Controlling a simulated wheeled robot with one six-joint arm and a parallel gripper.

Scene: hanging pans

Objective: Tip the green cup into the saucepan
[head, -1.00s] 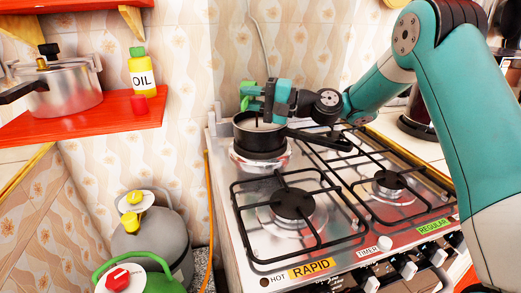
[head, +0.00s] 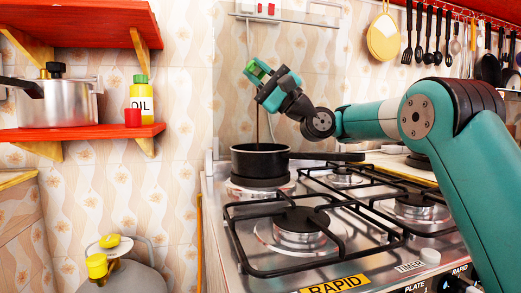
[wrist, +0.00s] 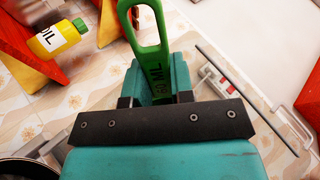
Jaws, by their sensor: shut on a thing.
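My gripper (head: 266,80) is shut on the green cup (head: 254,69), well above the saucepan. In the wrist view the cup's green looped handle (wrist: 151,40), marked "60 ML", stands between the fingers of my gripper (wrist: 155,90). The cup's bowl is mostly hidden, so its tilt is hard to tell. A thin dark vertical line, like a stream or a rod, runs from below my gripper into the saucepan (head: 260,163). The black saucepan sits on the back left burner, handle to the right. Its dark rim shows in the wrist view (wrist: 14,170).
The stove's black grates (head: 300,225) are otherwise bare.

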